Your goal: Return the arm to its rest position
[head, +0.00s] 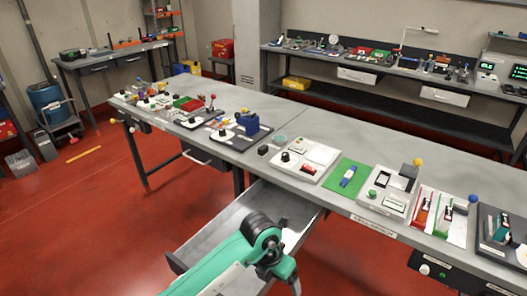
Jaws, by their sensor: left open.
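My left arm (215,268) is green with dark joints and comes in from the bottom edge. It is bent at a dark joint in front of the workbench. My left gripper (290,279) is low at the bottom edge, only partly in frame. It is open, with nothing seen between its fingers. It hangs in front of the bench, over the open drawer's right part in the picture. The open metal drawer (215,238) sticks out from under the bench. My right gripper is not in view.
The long grey workbench (330,128) carries devices along its front edge. A green mat (345,172) with a small blue item lies between two pale devices (305,158) (388,192). The bench's back half is mostly clear. Red floor (80,220) is open at the left.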

